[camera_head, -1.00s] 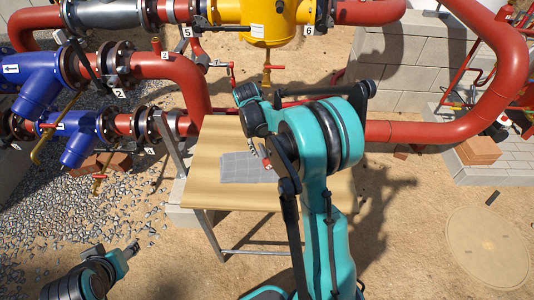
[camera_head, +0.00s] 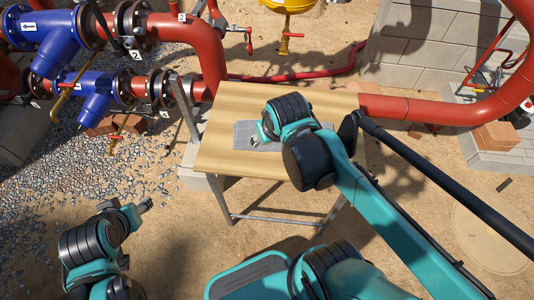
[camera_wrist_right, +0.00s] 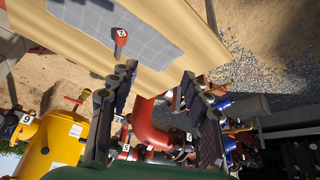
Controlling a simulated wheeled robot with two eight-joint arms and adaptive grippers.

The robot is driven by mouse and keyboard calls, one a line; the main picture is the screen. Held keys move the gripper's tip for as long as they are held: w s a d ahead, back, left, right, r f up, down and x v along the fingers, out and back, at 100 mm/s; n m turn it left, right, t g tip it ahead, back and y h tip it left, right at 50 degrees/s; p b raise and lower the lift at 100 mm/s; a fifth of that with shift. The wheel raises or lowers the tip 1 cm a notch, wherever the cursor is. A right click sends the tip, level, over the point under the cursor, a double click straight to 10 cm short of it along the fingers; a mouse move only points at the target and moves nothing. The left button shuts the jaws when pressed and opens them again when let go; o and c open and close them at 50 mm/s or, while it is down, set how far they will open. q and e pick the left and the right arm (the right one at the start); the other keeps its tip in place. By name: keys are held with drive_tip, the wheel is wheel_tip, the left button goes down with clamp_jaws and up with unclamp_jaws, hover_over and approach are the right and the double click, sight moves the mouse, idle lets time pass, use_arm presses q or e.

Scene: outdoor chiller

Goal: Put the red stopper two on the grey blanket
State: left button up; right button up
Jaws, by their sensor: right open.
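The grey blanket (camera_head: 242,128) lies flat on the wooden table (camera_head: 225,165); it also shows in the right wrist view (camera_wrist_right: 160,32). The red stopper two (camera_wrist_right: 121,35), with a white "2" label on its head, lies on the blanket in the right wrist view. In the head view I cannot make the stopper out; my right arm covers part of the blanket. My right gripper (camera_wrist_right: 157,78) is open, its fingers apart with nothing between them, and the stopper lies just beyond the left-hand finger's tip. My left gripper (camera_head: 145,206) is at the lower left, away from the table; its jaws are too small to judge.
Red pipes (camera_head: 208,55) and blue valves (camera_head: 97,97) stand behind and left of the table. A red pipe (camera_head: 440,108) runs behind its right side. A block wall (camera_head: 420,50) stands at the back right. Gravel (camera_head: 70,170) and sand lie around; the table's front is clear.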

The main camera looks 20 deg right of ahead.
drive_tip(key=shift+t+y, duration=0.3)
drive_tip(key=shift+t, duration=0.6)
drive_tip(key=s, duration=0.1)
drive_tip(key=s+a+f, duration=0.1)
drive_tip(key=s, duration=0.1)
drive_tip(key=s+a, duration=0.1)
drive_tip(key=shift+s+a+f, duration=0.15)
drive_tip(key=shift+s+f, duration=0.05)
drive_tip(key=shift+s, duration=0.05)
